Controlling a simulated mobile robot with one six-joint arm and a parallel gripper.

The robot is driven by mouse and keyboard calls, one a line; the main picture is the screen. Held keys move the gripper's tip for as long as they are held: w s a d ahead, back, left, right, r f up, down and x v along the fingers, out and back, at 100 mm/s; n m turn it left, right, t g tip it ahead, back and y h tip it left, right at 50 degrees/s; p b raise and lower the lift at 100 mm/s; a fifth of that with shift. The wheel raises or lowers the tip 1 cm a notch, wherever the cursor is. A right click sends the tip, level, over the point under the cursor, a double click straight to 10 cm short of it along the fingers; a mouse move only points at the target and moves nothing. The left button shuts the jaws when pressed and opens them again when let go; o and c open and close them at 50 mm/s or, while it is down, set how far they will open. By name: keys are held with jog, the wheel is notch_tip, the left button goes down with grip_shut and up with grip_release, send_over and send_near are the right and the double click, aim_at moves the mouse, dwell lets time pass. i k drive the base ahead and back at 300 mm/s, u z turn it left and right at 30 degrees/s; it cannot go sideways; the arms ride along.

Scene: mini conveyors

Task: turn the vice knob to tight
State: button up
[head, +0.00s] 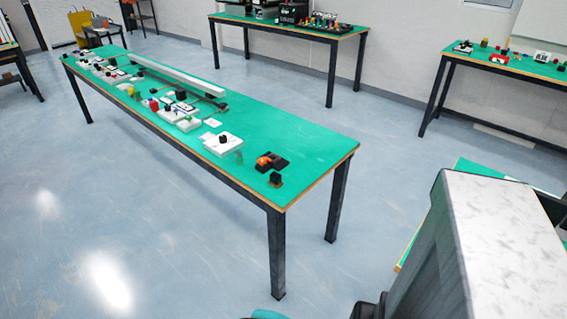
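No vice can be made out for certain at this distance. A white box with a black knob on top (223,140) sits near the right end of the long green table (310,148). Close by, a small black block with an orange round part (266,161) lies near the table's end. A red item (498,58) stands on the green table at the far right, too small to identify. Any knob's setting cannot be read. My gripper is not in view; a pale grey part of my own body fills the lower right.
A small black cube (276,180) lies near the long table's front corner. A long pale conveyor-like bar (175,74) runs along its back edge. Another green table (290,25) stands at the back wall. Another green surface (480,170) shows behind my body. The blue-grey floor at lower left is clear.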

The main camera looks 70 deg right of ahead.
aim_at(261, 161)
jog(key=u, duration=0.6)
jog(key=k, duration=0.15)
jog(key=z, duration=2.9)
jog(key=k, duration=0.95)
jog(key=u, duration=0.15)
jog(key=i, duration=0.7)
jog(key=z, duration=0.1)
